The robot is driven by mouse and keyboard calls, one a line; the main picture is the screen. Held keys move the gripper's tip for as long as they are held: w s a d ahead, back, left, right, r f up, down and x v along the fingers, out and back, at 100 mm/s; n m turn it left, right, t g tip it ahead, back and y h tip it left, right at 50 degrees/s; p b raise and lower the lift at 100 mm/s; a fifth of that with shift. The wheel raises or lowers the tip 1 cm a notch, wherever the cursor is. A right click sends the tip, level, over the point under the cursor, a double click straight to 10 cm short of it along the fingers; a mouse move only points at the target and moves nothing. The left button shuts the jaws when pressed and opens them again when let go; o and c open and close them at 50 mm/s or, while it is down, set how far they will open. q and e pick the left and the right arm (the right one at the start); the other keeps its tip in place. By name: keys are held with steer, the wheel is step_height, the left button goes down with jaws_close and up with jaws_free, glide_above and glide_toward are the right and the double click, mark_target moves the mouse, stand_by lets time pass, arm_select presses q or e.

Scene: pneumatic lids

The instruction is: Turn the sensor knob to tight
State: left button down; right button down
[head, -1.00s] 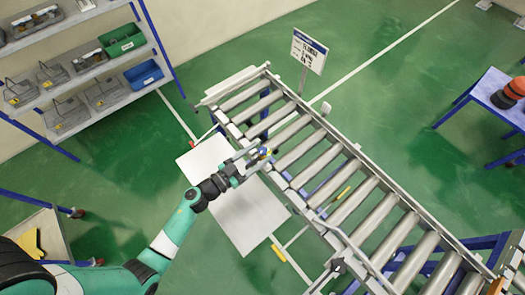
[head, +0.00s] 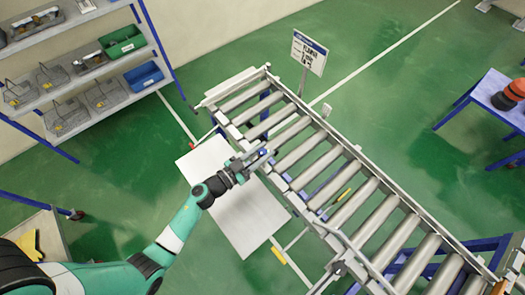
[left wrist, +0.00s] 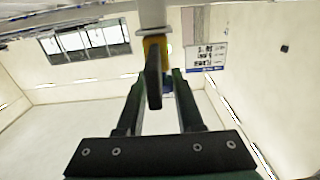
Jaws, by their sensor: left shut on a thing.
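The sensor with its knob (head: 263,152) is a small blue part at the near left side rail of the roller conveyor. My left gripper (head: 259,157) reaches it from the lower left and is shut on the knob. The left wrist view shows a dark, elongated part (left wrist: 153,76) below a yellow piece (left wrist: 154,44) on a grey tube. My left gripper's fingers (left wrist: 158,85) stand on both sides of it, with a bit of blue behind. The knob's marks and turn angle cannot be read. My right gripper is out of view.
The roller conveyor (head: 367,215) runs from upper middle to lower right. A sign (head: 309,53) stands behind it. A white sheet (head: 250,218) lies below my left arm. Shelves with bins (head: 122,41) are at left, and a blue table (head: 490,90) is at right.

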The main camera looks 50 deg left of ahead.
arm_select(q)
steer(key=shift+a+r+m+h+p, duration=0.15)
steer(key=shift+m+h+p, duration=0.25)
steer(key=shift+p, duration=0.35)
steer(key=shift+m+h+p, duration=0.3)
steer(key=shift+h+p, duration=0.05)
steer(key=shift+h, duration=0.35)
steer(key=c, duration=0.5)
jaws_free()
steer(key=shift+c, duration=0.2)
